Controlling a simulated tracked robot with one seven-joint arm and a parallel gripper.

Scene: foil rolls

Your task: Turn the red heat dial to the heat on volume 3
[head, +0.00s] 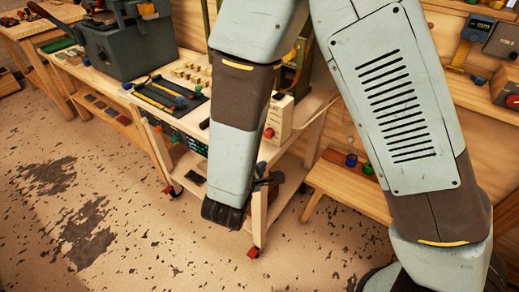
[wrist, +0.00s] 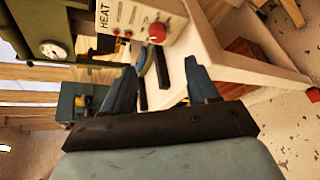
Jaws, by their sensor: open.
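The red heat dial (wrist: 157,31) is a round knob on the front of a pale control box (wrist: 128,14) marked HEAT, at the top of the wrist view. The head view also shows the dial (head: 268,133) and its box (head: 281,113) on the workbench cart. My gripper (wrist: 161,65) is open and empty, its two blue-grey fingers spread apart. The dial lies beyond the fingertips, not between them. In the head view my gripper (head: 267,181) is partly hidden by my arm, below the dial near the cart's right end. The dial's pointer and numbers are too small to read.
A green machine with a round gauge (wrist: 52,49) stands beside the control box. The cart top (head: 197,105) carries tools and small blocks. A low wooden bench (head: 345,185) with small coloured knobs is to the right. Open floor (head: 130,220) lies in front.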

